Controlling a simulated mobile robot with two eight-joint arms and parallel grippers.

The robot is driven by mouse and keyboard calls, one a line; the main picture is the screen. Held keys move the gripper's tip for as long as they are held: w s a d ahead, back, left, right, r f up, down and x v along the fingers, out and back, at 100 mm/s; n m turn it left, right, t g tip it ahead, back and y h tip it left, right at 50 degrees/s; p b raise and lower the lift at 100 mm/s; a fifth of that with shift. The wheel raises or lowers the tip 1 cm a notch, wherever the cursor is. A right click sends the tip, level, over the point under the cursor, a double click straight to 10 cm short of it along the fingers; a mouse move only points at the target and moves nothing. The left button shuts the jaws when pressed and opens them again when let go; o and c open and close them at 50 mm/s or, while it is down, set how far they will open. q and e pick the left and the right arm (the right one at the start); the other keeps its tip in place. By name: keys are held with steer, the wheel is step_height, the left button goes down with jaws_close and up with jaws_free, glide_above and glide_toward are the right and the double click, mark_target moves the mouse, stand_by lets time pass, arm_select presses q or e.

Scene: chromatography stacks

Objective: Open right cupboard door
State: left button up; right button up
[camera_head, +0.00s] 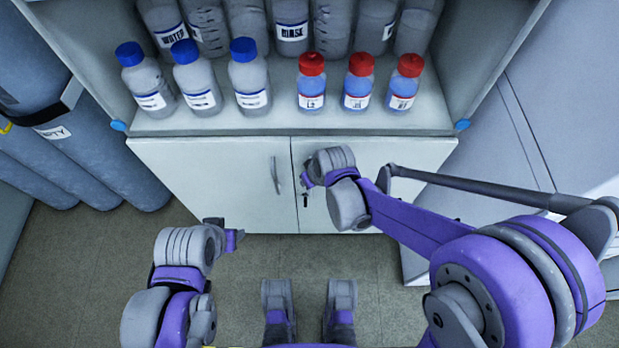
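The cupboard under the shelf has two white doors, and both look shut. The right cupboard door (405,152) is partly hidden behind my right arm. My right gripper (306,181) is at that door's inner edge, over the place where its handle would be. The wrist hides the contact, so I cannot tell whether it holds the handle. A small dark keyhole (305,200) shows just below the fingers. The left cupboard door (205,180) has a grey vertical handle (275,175). My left gripper (234,239) is low in front of the left door, apart from it; its fingers are unclear.
Blue-capped bottles (199,85) and red-capped bottles (358,84) line the shelf above the doors, with larger glassware behind. Grey gas cylinders (85,150) stand at the left. A grey cabinet (500,150) stands at the right.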

jaws_close()
stand_by(1.2)
